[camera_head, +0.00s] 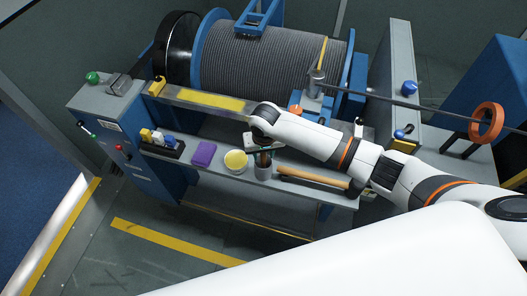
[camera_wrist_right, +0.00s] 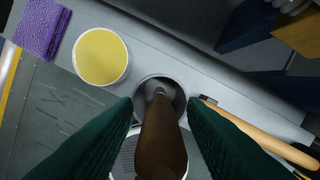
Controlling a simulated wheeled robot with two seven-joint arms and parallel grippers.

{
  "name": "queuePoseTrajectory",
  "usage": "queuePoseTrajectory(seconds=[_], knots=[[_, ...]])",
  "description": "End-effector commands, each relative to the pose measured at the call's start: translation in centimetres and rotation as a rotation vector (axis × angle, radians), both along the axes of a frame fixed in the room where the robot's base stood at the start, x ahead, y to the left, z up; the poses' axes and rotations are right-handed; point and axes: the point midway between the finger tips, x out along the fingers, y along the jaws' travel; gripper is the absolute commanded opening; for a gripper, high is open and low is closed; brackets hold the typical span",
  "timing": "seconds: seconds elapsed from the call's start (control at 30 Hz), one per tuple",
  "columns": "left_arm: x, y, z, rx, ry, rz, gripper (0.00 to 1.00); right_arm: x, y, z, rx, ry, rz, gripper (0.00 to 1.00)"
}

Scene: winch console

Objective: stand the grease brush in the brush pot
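The brush pot (camera_head: 263,171) is a grey cylinder on the console's lower shelf. In the right wrist view its round rim (camera_wrist_right: 139,86) shows from above. The grease brush (camera_wrist_right: 161,145) has a brown handle and points down into the pot, its lower end inside the rim. My right gripper (camera_wrist_right: 161,104) is over the pot, its green fingers on either side of the handle with a gap showing, so it looks open. In the head view the right gripper (camera_head: 262,150) is mostly hidden by its own wrist. My left gripper is not in view.
Left of the pot are a round yellow-topped tin (camera_head: 236,161) and a purple sponge (camera_head: 204,153). A wooden-handled tool (camera_head: 312,177) lies just right of it. The cable drum (camera_head: 265,65) rises behind. Blocks in a black holder (camera_head: 162,143) stand farther left.

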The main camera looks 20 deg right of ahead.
Motion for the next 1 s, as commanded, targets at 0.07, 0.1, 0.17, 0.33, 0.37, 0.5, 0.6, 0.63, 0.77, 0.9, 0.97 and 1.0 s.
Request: queuePoseTrajectory(seconds=[0.07, 0.1, 0.17, 0.33, 0.37, 0.5, 0.6, 0.63, 0.77, 0.9, 0.97, 1.0], knots=[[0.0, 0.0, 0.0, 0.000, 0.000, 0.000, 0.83, 0.0, 0.0, 0.0, 0.000, 0.000, 0.000, 0.39], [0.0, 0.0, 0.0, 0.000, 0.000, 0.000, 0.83, 0.0, 0.0, 0.0, 0.000, 0.000, 0.000, 0.39], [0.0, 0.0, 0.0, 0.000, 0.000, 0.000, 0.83, 0.0, 0.0, 0.0, 0.000, 0.000, 0.000, 0.39], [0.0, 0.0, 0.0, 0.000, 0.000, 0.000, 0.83, 0.0, 0.0, 0.4, 0.000, -0.002, 0.000, 0.39], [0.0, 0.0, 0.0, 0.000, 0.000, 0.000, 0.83, 0.0, 0.0, 0.7, 0.001, -0.002, 0.000, 0.39], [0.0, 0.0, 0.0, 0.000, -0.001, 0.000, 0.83, -0.2, 0.1, 2.8, 0.002, -0.004, 0.000, 0.39], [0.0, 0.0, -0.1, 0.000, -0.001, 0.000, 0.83, -0.5, 0.1, 4.9, 0.002, -0.004, 0.001, 0.39], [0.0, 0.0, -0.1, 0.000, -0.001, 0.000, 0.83, -0.6, 0.1, 5.6, 0.003, -0.004, 0.001, 0.39], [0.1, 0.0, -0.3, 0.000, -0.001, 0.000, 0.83, -0.9, 0.2, 8.4, 0.002, -0.004, 0.000, 0.39], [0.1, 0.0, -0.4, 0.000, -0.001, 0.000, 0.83, -1.2, 0.2, 10.6, 0.003, -0.002, 0.000, 0.39], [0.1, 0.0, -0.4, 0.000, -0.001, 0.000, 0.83, -1.3, 0.2, 11.3, 0.002, -0.001, 0.000, 0.39], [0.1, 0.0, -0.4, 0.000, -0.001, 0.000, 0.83, -1.4, 0.2, 11.6, 0.002, -0.001, -0.001, 0.39]])
